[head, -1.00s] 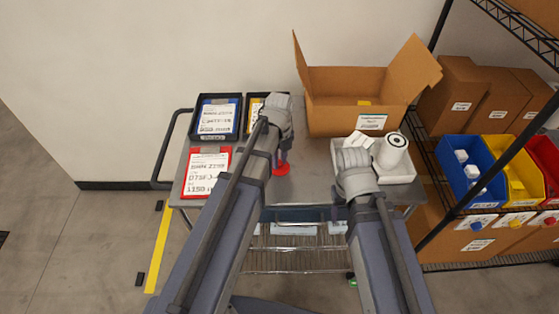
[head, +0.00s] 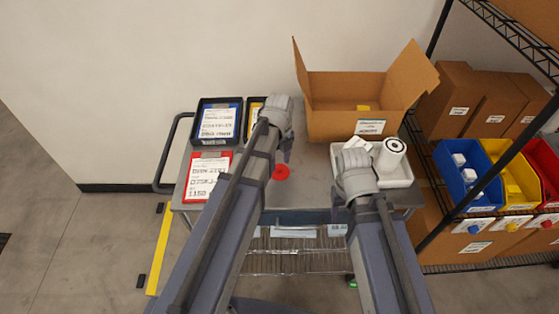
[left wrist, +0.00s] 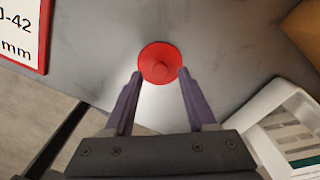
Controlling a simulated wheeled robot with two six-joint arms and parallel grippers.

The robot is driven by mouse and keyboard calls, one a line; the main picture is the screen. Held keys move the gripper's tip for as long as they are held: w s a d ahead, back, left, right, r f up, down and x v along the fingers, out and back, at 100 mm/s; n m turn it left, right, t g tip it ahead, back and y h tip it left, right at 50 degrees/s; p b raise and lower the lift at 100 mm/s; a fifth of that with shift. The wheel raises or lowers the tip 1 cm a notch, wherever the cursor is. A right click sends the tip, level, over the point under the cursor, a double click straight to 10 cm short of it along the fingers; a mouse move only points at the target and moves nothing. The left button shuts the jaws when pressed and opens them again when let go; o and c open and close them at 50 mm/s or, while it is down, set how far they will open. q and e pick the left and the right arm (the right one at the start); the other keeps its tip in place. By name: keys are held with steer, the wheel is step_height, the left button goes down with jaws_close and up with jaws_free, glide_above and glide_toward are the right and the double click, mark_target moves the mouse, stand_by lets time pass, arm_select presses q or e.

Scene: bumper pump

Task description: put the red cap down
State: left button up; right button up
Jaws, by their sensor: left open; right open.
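The red cap (head: 281,172) rests on the grey metal cart top, near its front edge. In the left wrist view the cap (left wrist: 160,63) is a round disc with a small raised knob in its middle. My left gripper (left wrist: 158,78) is open, its two fingers apart at either side of the cap's near edge. In the head view the left gripper (head: 284,152) is just beyond the cap, partly hidden by its own wrist. My right gripper (head: 352,168) is over the white tray's left side; its fingers are mostly hidden under the wrist.
A red-framed card (head: 204,177) and black trays (head: 217,140) lie on the left of the cart. An open cardboard box (head: 336,124) stands at the back. A white tray (head: 402,179) holding a white roll (head: 390,153) is at the right. Shelving with coloured bins stands further right.

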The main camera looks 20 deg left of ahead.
mark_target(279, 168)
arm_select(q)
step_height(279, 168, up, 10)
steer(key=p, duration=0.9)
steer(key=s+d+n, duration=0.5)
steer(key=s+n, duration=0.2)
steer(key=n, duration=0.4)
steer(key=s+d+n+y, duration=0.1)
steer(key=s+d+n, duration=0.4)
steer(key=n, duration=0.5)
steer(key=shift+s+d+r+n, duration=0.15)
steer(key=shift+s+d+n, duration=0.2)
steer(key=shift+s, duration=0.8)
steer(key=shift+a, duration=0.1)
step_height(279, 168, down, 4)
steer(key=b, duration=0.4)
steer(key=shift+f, duration=0.2)
